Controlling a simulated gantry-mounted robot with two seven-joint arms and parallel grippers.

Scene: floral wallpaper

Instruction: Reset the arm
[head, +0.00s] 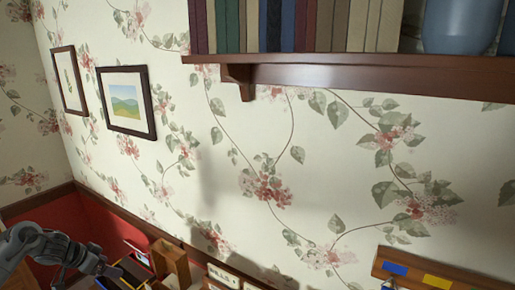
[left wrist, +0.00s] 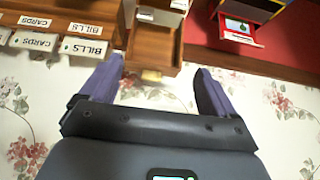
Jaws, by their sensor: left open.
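My left arm comes in at the lower left corner of the head view. Its gripper (head: 98,267) is small there and partly cut off by the lower edge. My right gripper is in neither view.
Labelled compartments with BILLS and CARDS tags (left wrist: 84,29) lie near the wooden box. A wall shelf (head: 340,76) with books (head: 290,25) and a blue vase (head: 461,25) is overhead. Two framed pictures (head: 127,101) hang on the floral wall. A wooden rack (head: 430,274) stands lower right.

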